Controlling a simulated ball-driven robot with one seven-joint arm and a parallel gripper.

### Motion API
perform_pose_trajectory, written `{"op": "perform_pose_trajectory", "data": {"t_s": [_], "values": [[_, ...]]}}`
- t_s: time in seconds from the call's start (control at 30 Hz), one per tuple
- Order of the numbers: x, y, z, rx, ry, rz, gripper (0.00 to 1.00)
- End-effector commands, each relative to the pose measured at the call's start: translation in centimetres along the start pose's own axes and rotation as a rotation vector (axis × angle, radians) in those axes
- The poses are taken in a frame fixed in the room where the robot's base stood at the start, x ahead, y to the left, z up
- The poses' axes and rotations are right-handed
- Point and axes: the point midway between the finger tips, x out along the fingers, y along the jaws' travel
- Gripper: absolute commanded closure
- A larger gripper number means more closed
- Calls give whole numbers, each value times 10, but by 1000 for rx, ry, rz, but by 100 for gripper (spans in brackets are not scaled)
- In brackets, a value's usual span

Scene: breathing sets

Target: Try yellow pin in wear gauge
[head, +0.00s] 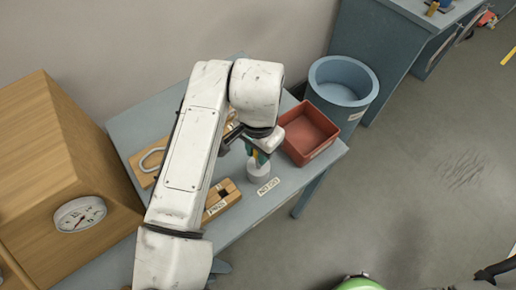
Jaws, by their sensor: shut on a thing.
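My gripper (259,158) points down over the right part of the blue-grey table. It is shut on the yellow pin (255,155), of which only a small yellow strip shows between the fingers. A white round piece (258,172) stands directly below the fingertips, behind a "NO GO" label (268,186). I cannot tell whether the pin touches or enters it. A wooden block (230,192) with a dark opening and a "PASS" label lies to the left of it. I cannot tell for sure which piece is the wear gauge. My arm hides part of the table.
A red open tray (308,132) stands close right of my gripper. A blue round bin (342,90) is beyond it on the floor. A wooden board with a metal loop (152,159) lies left of my arm. A large wooden case with a dial (80,213) stands further left.

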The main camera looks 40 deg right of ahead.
Motion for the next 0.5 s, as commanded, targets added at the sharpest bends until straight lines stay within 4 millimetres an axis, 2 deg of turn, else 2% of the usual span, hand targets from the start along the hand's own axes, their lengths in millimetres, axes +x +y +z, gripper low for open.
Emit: {"op": "perform_pose_trajectory", "data": {"t_s": [0.5], "values": [[7, 0, 0, 0, 0, 0, 100]]}}
